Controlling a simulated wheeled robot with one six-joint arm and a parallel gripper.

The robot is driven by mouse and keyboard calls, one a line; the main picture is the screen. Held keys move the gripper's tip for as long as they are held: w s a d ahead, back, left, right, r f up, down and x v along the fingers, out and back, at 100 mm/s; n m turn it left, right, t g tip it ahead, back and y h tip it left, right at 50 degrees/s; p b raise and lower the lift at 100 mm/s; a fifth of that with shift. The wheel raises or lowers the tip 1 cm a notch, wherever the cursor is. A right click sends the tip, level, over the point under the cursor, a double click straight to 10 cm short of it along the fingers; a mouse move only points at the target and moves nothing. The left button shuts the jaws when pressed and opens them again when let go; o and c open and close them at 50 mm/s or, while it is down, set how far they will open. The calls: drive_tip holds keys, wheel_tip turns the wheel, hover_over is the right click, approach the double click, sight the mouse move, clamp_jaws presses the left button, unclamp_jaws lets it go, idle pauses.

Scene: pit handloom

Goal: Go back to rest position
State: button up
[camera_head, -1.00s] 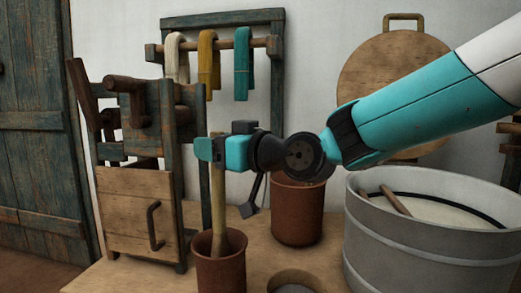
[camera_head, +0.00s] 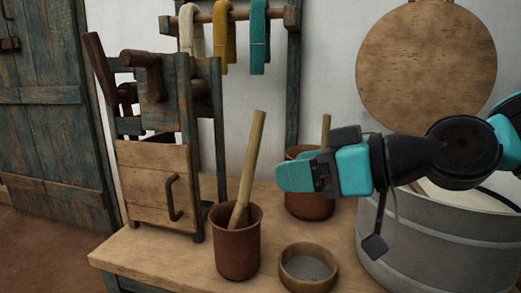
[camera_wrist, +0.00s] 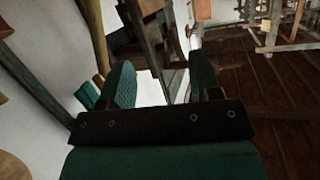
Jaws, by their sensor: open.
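My gripper (camera_head: 296,176) is in the head view, right of centre, above the table and in front of the rear brown pot (camera_head: 312,205). It points left and holds nothing. In the wrist view its two teal fingers (camera_wrist: 162,85) stand apart with empty space between them. The wooden stick (camera_head: 252,160) leans in the front brown pot (camera_head: 238,250), to the left of my gripper and apart from it.
A small bowl (camera_head: 307,265) sits on the wooden table (camera_head: 180,262). A large grey tub (camera_head: 430,245) stands at the right. A wooden loom-like frame (camera_head: 155,175) is at the left. Yarn hanks (camera_head: 224,40) hang behind. A round wooden lid (camera_head: 425,65) leans on the wall.

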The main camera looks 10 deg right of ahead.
drive_tip(key=s+d+f+m+g+h+p, duration=0.1)
drive_tip(key=s+d+f+g+h+p, duration=0.2)
drive_tip(key=s, duration=0.4)
drive_tip(key=s+d+f+m+g+h, duration=0.2)
drive_tip(key=s+f+g+h, duration=0.3)
drive_tip(key=s, duration=0.2)
wheel_tip(320, 180, up, 38)
drive_tip(key=p, duration=3.8)
drive_tip(key=shift+d+f, duration=0.2)
